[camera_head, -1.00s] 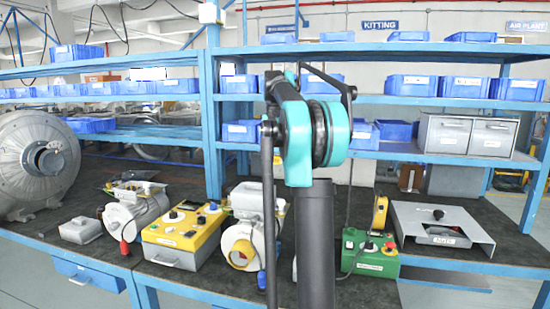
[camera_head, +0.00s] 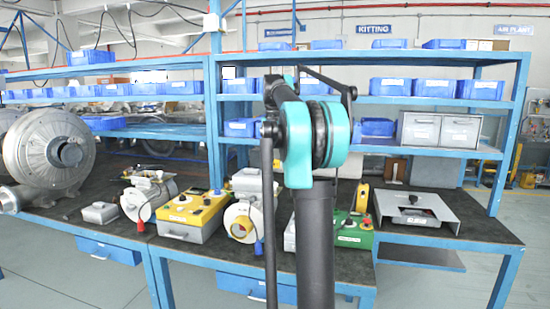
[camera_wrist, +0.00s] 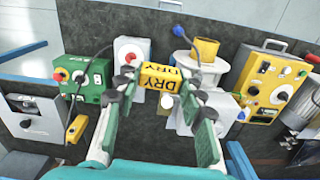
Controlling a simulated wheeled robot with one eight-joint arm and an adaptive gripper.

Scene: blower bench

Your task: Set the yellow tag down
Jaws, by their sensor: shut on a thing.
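In the wrist view, a yellow tag (camera_wrist: 160,77) with black "DRY" lettering sits between the fingertips of my gripper (camera_wrist: 158,88). The gripper is shut on it, one green-padded finger on each side. The tag is over the dark bench top (camera_wrist: 150,22); I cannot tell its height above it. The head view does not show the gripper or the held tag; my arm blocks part of the bench.
A green control box (camera_wrist: 88,80) and a white box with a red knob (camera_wrist: 130,57) are left of the tag. A second yellow piece (camera_wrist: 76,128) lies near the green box. A yellow control box (camera_wrist: 270,85) is right. The grey stand (camera_head: 418,210) is at bench right.

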